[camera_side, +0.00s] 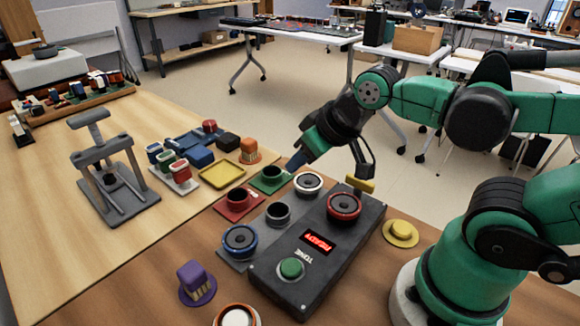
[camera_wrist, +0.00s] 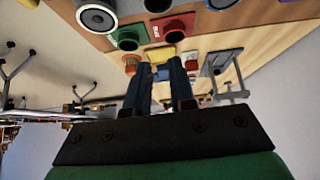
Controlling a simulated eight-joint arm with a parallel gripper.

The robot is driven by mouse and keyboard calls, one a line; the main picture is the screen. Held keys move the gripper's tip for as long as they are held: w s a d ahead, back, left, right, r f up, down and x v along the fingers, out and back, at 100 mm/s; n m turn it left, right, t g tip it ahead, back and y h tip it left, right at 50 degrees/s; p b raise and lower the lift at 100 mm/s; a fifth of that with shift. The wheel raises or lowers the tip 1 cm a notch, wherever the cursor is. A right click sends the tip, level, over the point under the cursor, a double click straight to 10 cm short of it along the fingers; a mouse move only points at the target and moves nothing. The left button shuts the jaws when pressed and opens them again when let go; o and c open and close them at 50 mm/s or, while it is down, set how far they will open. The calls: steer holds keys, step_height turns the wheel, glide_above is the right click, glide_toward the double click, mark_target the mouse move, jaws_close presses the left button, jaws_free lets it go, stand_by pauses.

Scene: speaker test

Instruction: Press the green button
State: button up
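The green button (camera_side: 291,268) is a round cap at the near end of a dark grey box (camera_side: 325,250), beside the word TONE and a lit red display. My gripper (camera_side: 295,163) is above and beyond the box's far side in the side view, well apart from the button. In the wrist view, my gripper (camera_wrist: 160,64) shows two dark fingers with a gap between them and nothing held. I cannot make out the green button in the wrist view.
A red-ringed speaker (camera_side: 344,206) sits on the same box. A blue-ringed speaker (camera_side: 240,240), a white-ringed one (camera_side: 308,183), a green holder (camera_side: 270,179) and a red holder (camera_side: 238,203) stand nearby. A purple piece (camera_side: 196,283) and a yellow piece (camera_side: 401,232) flank the box.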

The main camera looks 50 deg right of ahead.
jaws_close()
stand_by(0.9)
stand_by(0.4)
steer(key=r+n+h, duration=0.2)
steer(key=n+h, duration=0.1)
steer(key=n, duration=0.2)
glide_above(294, 268)
steer(key=shift+f, duration=0.25)
steer(key=shift+f, duration=4.4)
